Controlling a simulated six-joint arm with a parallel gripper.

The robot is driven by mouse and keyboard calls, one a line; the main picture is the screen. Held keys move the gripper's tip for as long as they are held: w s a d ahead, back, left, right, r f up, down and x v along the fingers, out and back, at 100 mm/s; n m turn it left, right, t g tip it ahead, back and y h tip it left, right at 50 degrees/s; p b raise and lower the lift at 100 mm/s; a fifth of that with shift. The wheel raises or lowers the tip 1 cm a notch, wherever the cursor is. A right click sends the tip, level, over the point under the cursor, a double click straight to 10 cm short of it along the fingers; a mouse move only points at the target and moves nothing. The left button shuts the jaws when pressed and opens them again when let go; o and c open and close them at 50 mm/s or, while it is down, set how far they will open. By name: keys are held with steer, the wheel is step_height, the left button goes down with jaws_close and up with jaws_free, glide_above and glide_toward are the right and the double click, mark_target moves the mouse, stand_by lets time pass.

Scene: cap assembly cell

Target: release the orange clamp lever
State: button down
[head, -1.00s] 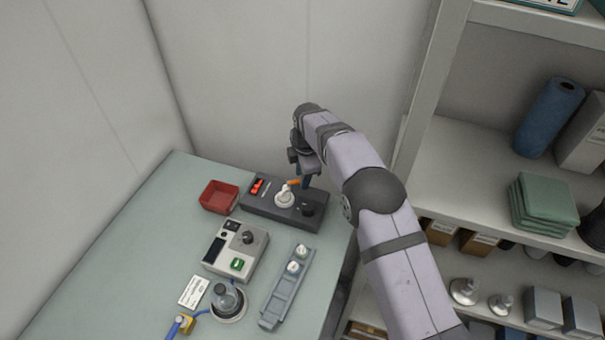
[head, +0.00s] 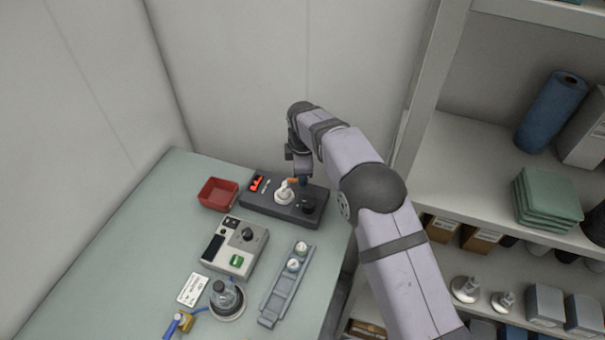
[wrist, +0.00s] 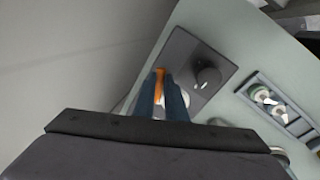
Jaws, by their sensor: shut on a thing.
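The orange clamp lever (head: 292,181) is on the dark fixture base (head: 262,212) at the back of the table, beside a white round part (head: 284,195). My gripper (head: 303,181) is at the lever, over the right part of the base. In the wrist view the lever (wrist: 159,84) shows as an orange strip between the two blue fingers of my gripper (wrist: 161,88), which are shut on it. The fingers hide part of the lever and of the white part behind them. A black knob (head: 308,205) stands on the base, right of the lever.
A red tray (head: 217,194) stands left of the base. A grey control box (head: 236,248) and a rack (head: 287,285) with white caps lie in front. Walls stand close behind, and shelving (head: 480,150) is on the right. The left table area is clear.

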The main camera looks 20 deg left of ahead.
steer(key=shift+s+m+h, duration=0.2)
steer(key=shift+s+m, duration=0.2)
steer(key=shift+m, duration=0.7)
steer(key=shift+s+m+h, duration=0.2)
steer(key=shift+s+m, duration=0.15)
steer(key=shift+m, duration=0.75)
steer(key=c, duration=1.8)
jaws_free()
steer(key=shift+r+b, duration=0.1)
steer(key=shift+b, duration=0.25)
step_height(320, 180, up, 7)
steer(key=s+b, duration=0.1)
steer(key=b, duration=0.1)
steer(key=shift+s, duration=0.25)
steer(key=shift+s, duration=0.1)
